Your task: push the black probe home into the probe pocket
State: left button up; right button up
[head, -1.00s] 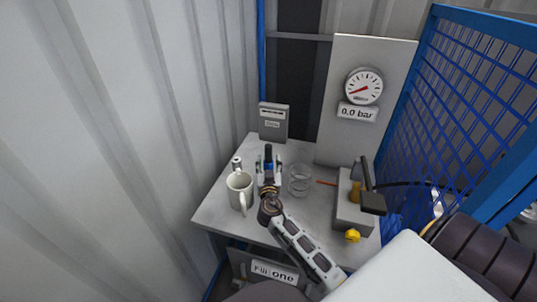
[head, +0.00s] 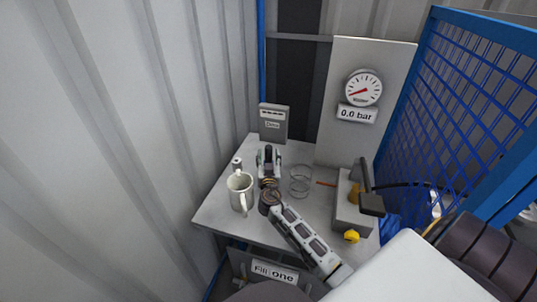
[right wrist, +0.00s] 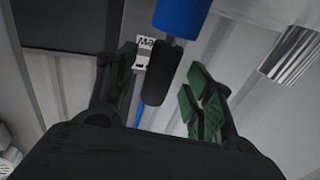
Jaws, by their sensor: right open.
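The black probe (head: 268,152) appears as a small dark upright piece at the middle of the bench. In the right wrist view a black cylinder (right wrist: 163,70) hangs below a blue one (right wrist: 182,14); I take the black part to be the probe. My right gripper (head: 269,163) is at the dark piece, one finger on each side. In the right wrist view its fingers (right wrist: 162,90) are spread, with a gap on both sides of the black cylinder. The probe pocket cannot be made out; the gripper hides that spot. My left gripper is not in view.
A white mug (head: 240,191) stands left of my right arm, close to it. A clear ringed jar (head: 300,181) is close on the right. A grey block with a lever (head: 352,211) and a yellow item (head: 352,237) stand farther right. A grey box (head: 273,124) is behind.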

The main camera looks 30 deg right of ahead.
jog(key=shift+x, duration=1.05)
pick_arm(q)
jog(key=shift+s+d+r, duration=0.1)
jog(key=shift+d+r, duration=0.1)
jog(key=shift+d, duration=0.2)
pick_arm(e)
jog(key=shift+w, duration=0.1)
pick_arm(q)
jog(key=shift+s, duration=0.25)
pick_arm(e)
jog(key=shift+c, duration=0.2)
grip_shut()
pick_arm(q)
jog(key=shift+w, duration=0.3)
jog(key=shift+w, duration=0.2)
pick_arm(e)
jog(key=shift+r, duration=0.1)
